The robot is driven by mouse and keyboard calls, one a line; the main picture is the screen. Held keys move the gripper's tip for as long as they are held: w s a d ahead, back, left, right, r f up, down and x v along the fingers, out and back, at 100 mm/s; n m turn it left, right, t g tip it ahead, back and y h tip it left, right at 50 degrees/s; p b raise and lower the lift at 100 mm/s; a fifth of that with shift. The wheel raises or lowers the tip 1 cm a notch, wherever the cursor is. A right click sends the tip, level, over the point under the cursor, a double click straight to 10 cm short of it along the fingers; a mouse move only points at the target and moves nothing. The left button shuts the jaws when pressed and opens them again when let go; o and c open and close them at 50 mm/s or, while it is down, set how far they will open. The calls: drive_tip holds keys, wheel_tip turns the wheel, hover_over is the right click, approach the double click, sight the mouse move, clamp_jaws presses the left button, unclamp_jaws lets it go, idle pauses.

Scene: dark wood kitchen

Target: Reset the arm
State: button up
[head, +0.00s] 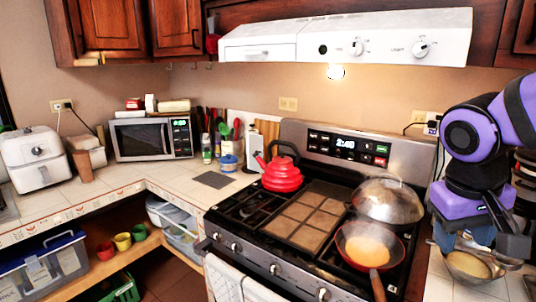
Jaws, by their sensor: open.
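My gripper (482,238) hangs at the right side of the head view on my purple and black arm (478,130). It points down, open, above the counter to the right of the stove. A metal bowl (470,266) with pale contents is below it in the picture. I cannot tell how far above the bowl the fingers are. I see nothing held between the fingers.
The stove (262,243) carries a red kettle (283,172), a domed lid (388,200) and a red pan (358,252) whose handle juts past the front edge. A white range hood (350,38) hangs above. The left counter (105,182) has some clear room.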

drive_tip(key=s+r+t+y, duration=0.2)
drive_tip(key=s+r+t, duration=0.2)
drive_tip(key=s+r, duration=0.1)
drive_tip(key=shift+r+n, duration=0.3)
drive_tip(key=shift+r, duration=0.45)
drive_tip(key=shift+d, duration=0.1)
